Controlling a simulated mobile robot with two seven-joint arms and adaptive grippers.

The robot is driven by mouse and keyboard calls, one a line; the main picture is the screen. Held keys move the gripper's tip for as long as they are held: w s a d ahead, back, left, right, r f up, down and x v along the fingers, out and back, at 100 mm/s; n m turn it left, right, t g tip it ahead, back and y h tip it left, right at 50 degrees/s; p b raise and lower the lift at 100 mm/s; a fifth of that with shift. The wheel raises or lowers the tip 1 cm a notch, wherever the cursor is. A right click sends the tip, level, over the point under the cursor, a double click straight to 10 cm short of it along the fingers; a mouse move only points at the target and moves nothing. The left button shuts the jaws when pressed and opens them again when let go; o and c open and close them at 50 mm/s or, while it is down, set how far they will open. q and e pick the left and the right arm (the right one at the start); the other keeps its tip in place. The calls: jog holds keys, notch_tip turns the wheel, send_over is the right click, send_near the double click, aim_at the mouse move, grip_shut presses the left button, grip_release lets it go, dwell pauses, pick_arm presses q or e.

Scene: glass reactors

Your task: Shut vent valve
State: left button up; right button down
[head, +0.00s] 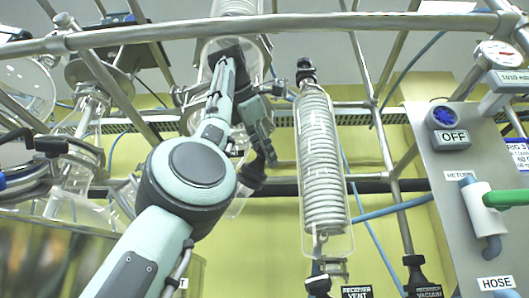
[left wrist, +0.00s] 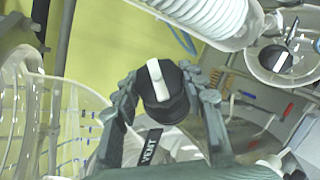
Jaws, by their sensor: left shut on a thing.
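The vent valve knob (left wrist: 170,108) is black with a white pointer bar on its face, in the middle of the left wrist view. The bar runs nearly straight up and down in that view, tilted slightly. A black VENT label (left wrist: 150,147) shows just below the knob. The fingers of my left gripper (left wrist: 160,86) are on both sides of the knob and shut on it. In the head view my left gripper (head: 262,136) points downward, left of the coiled condenser; the knob is hard to make out there. My right gripper is in neither view.
A glass coil condenser (head: 322,165) stands close to the right of my gripper. Labelled receiver vent (head: 357,291) and receiver vacuum (head: 429,291) valves sit low. Metal frame rails (head: 300,22) cross above. A grey panel (head: 450,225) with an OFF label is at right.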

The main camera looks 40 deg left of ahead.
pick_arm(q)
jog(key=o, duration=1.2)
jog(key=shift+c, duration=0.2)
jog(key=shift+w+n+y, duration=0.1)
jog(key=shift+n+y, duration=0.2)
jog(key=shift+y, duration=0.1)
